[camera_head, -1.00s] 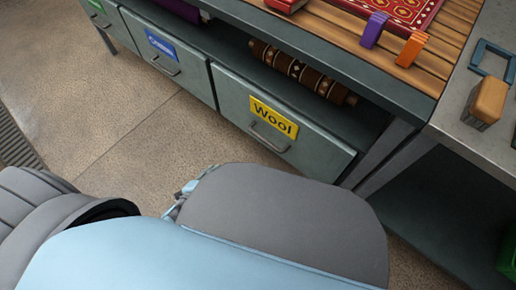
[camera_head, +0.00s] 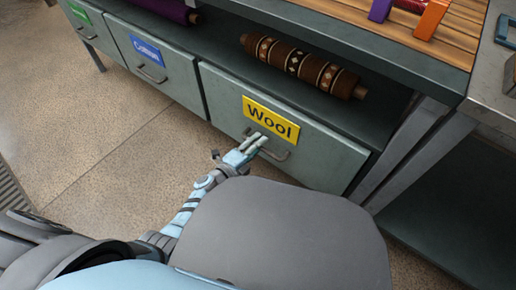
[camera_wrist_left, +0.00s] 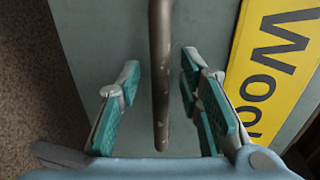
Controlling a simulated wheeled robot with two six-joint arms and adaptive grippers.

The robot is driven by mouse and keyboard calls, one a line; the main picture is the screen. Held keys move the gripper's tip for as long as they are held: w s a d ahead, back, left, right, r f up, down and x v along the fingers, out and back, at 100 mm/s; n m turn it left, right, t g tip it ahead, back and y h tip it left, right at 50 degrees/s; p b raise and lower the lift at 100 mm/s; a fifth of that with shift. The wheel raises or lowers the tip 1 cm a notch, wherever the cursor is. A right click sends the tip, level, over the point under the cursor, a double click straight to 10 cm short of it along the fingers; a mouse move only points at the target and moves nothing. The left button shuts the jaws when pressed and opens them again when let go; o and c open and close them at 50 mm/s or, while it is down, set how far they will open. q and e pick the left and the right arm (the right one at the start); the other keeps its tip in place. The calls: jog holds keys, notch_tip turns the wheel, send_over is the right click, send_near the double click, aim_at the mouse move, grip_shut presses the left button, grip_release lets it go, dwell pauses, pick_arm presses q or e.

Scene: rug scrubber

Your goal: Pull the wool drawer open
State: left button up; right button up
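The wool drawer (camera_head: 312,158) is the right-hand drawer under the workbench, grey-green with a yellow "Wool" label (camera_head: 270,119). It looks shut, its front in line with the drawer beside it. Its bar handle (camera_head: 279,155) sits below the label. My left gripper (camera_head: 254,144) is at the handle's left part. In the left wrist view the handle (camera_wrist_left: 160,75) runs between the two open teal-padded fingers (camera_wrist_left: 160,110), with gaps on both sides. The label (camera_wrist_left: 275,70) is at the right there. My right gripper is not in view.
A drawer with a blue label (camera_head: 150,65) and one with a green label (camera_head: 84,27) are to the left. A patterned rug roll (camera_head: 305,66) lies on the shelf above. A bench leg (camera_head: 405,160) stands right of the wool drawer. The floor in front is clear.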

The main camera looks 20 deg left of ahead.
pick_arm(q)
jog(key=shift+w, duration=0.1)
grip_shut()
